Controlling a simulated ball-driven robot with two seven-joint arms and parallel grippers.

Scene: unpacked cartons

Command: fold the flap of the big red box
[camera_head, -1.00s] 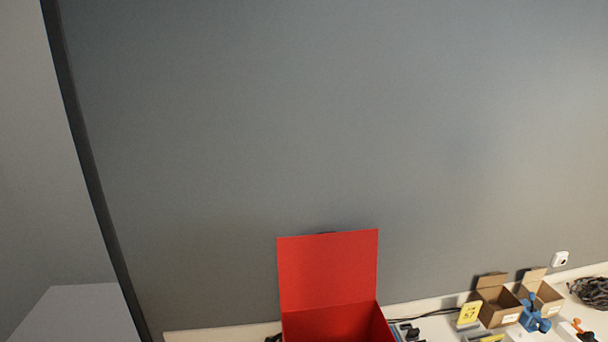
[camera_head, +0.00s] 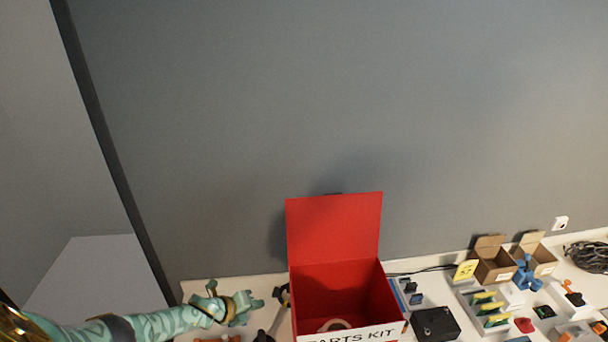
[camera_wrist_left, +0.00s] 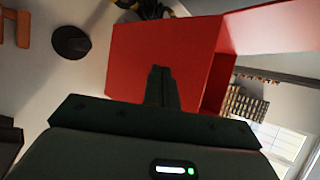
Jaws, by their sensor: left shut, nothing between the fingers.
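The big red box (camera_head: 391,301) stands open at the bottom middle of the head view, with "PARTS KIT" lettering on its white front. Its flap (camera_head: 335,228) stands upright at the back, near the wall. A tan ring (camera_head: 334,324) lies inside. My left gripper (camera_head: 257,304) is left of the box, apart from it in the head view, shut and empty. In the left wrist view my shut fingers (camera_wrist_left: 159,72) point toward the red box (camera_wrist_left: 135,50), whose side fills the middle; the distance between them is unclear. My right gripper is not in view.
Black-and-tan items (camera_head: 282,295) lie between my left gripper and the box. To its right are a black box (camera_head: 435,323), a tray of yellow-green pieces (camera_head: 486,308), small open brown cartons (camera_head: 494,265) and a cable coil (camera_head: 590,256). The grey wall is behind.

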